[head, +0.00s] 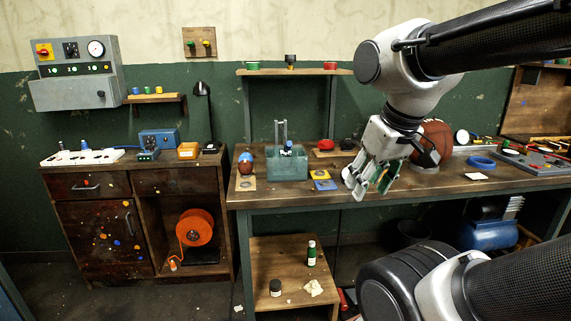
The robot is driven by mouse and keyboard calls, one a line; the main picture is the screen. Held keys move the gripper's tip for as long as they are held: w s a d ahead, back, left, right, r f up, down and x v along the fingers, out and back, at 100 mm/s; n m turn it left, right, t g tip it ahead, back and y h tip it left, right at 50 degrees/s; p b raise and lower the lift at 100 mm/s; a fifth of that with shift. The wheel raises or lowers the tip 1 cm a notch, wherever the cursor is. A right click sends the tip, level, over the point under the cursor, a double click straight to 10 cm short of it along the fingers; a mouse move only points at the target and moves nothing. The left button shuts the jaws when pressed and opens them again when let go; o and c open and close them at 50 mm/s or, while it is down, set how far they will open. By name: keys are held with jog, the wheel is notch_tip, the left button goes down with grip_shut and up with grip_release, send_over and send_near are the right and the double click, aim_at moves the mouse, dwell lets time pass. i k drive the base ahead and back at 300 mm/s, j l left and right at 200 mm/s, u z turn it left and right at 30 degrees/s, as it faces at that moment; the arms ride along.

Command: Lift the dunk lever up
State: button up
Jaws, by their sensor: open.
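A teal dunk tank (287,169) stands on the workbench, left of my gripper. Metal uprights (281,133) rise from it, and a small blue part (289,146) shows at their foot. This may be the lever's knob, but it is too small to tell, and I cannot make out the lever's position. My gripper (366,190) is open and empty, pointing down over the bench's front edge. It is to the right of the tank and apart from it. A brown leather ball (434,142) sits behind my wrist, partly hidden by it.
A small brown-red ball (246,168) rests left of the tank. Yellow and blue cards (323,180) lie between tank and gripper. Red and black items (333,146) sit behind. A blue ring (481,162) lies at right. A shelf (300,72) stands above the bench.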

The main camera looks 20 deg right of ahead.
aim_at(288, 145)
jog(key=i+j+z, duration=0.1)
jog(key=z, duration=0.25)
jog(key=i+j+z, duration=0.1)
jog(key=z, duration=0.25)
jog(key=i+j+z, duration=0.1)
jog(key=z, duration=0.25)
